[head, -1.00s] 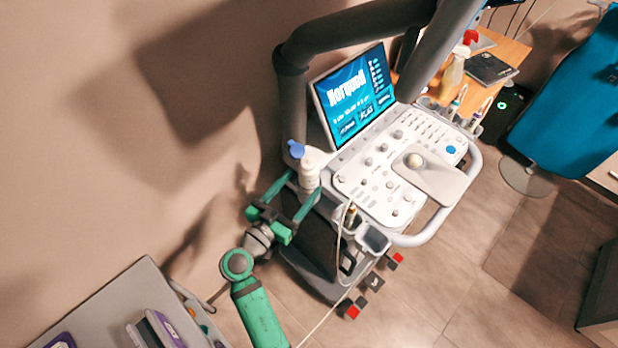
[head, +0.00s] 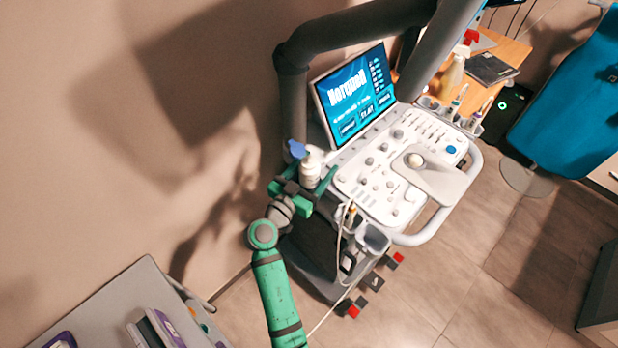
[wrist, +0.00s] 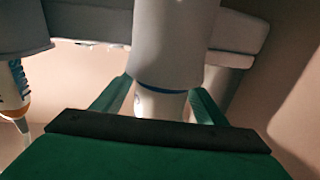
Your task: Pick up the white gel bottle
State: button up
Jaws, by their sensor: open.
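The white gel bottle (head: 311,170) has a blue cap and stands at the left side of the ultrasound machine's control panel in the head view. My green gripper (head: 304,176) is open, with its fingers on either side of the bottle. In the wrist view, a pale part of the bottle (wrist: 160,104) shows between the two green fingers, against a larger grey cylinder. The bottle's lower part is hidden by my gripper in the head view. I cannot tell whether a finger touches it.
The ultrasound machine (head: 385,185) has a lit screen (head: 352,97) close beside the bottle and a thick grey arm (head: 350,35) above. A probe (wrist: 18,90) hangs beside the bottle. A grey cart (head: 130,300) stands at lower left. Open wall lies left of my gripper.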

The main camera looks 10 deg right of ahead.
jog(key=shift+d, duration=0.1)
jog(key=c, duration=1.3)
notch_tip(320, 180, up, 10)
jog(key=shift+a, duration=0.25)
jog(key=o, duration=0.5)
jog(key=shift+d, duration=0.2)
jog(key=shift+o, duration=0.2)
